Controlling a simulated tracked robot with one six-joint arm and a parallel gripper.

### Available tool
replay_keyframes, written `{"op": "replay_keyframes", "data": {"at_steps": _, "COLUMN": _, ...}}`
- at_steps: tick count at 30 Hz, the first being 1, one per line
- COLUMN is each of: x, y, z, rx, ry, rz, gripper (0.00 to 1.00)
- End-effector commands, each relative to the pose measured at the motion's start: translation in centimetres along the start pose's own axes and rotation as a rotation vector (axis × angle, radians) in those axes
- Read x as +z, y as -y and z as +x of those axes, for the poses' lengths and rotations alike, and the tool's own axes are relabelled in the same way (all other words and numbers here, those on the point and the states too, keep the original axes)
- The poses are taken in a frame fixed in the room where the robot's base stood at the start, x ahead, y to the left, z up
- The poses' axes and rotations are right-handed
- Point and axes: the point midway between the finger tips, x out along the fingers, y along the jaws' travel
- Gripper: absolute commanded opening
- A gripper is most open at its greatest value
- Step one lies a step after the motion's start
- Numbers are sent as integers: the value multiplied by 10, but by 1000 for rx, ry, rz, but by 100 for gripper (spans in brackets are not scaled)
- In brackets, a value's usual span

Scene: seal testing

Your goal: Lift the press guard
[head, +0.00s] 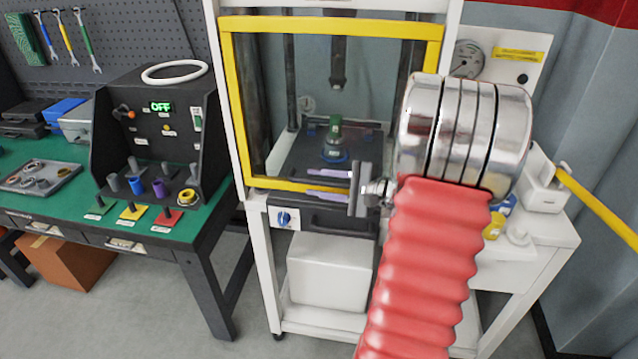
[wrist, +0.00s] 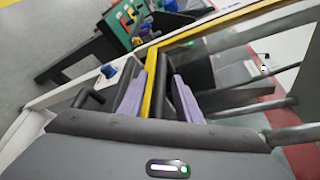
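The press guard (head: 330,26) is a clear panel in a yellow frame on the front of the white press stand. It is down, with its lower yellow bar across the press opening. My gripper (head: 308,185) is at that lower bar, with one purple finger above it and one below. In the wrist view my gripper (wrist: 159,76) is open, and the yellow bar of the guard (wrist: 150,78) runs between the fingers. A dark bar (wrist: 161,75) also shows between them. Gaps remain beside both fingers; my arm hides the guard's lower right corner.
Behind the guard, a green and blue part (head: 334,145) stands on the dark press bed. A blue knob (head: 285,218) is below the guard. A green workbench (head: 190,232) with a black control box (head: 155,140) stands left. A yellow bar (head: 597,205) extends at right.

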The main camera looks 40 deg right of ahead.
Motion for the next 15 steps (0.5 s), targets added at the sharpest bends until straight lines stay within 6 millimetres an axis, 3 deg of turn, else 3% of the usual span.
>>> {"op": "replay_keyframes", "data": {"at_steps": 2, "x": 0, "y": 0, "z": 0, "rx": 0, "ry": 0, "rz": 0, "gripper": 31}}
{"op": "replay_keyframes", "data": {"at_steps": 15, "x": 0, "y": 0, "z": 0, "rx": 1, "ry": 1, "rz": 0, "gripper": 0}}
